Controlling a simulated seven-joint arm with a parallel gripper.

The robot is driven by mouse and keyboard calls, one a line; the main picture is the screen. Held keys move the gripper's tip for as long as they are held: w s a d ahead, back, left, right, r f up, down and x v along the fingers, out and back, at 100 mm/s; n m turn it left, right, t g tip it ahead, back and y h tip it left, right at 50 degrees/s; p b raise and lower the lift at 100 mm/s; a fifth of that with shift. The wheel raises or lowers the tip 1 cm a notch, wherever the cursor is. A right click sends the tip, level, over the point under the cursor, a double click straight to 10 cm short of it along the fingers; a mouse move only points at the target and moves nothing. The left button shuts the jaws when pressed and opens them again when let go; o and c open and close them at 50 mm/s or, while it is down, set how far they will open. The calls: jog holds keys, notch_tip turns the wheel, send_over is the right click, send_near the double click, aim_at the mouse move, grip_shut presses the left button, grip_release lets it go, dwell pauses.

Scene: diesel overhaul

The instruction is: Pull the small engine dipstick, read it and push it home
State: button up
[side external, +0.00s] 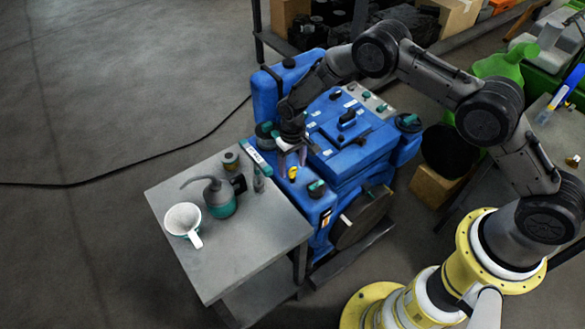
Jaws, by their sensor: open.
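The small engine is a blue block (348,158) in the middle of the side external view. A small yellow handle (293,173), which looks like the dipstick's, sits low at the engine's near left part, by the table. The rest of the dipstick is hidden. My gripper (291,164) points down over this spot with its pale fingers apart. The yellow handle shows just below the fingertips. I cannot tell whether the fingers touch it or stand around it. Nothing is seen held.
A grey table (235,262) stands left of the engine. On it are a white funnel (182,217), a teal oil can (219,198), a small jar (231,161) and a small bottle (258,180). A teal-capped filler (317,187) rises close right of the handle. The table's front is clear.

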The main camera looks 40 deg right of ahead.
jog(key=shift+f, duration=0.95)
grip_shut()
dwell(0.8)
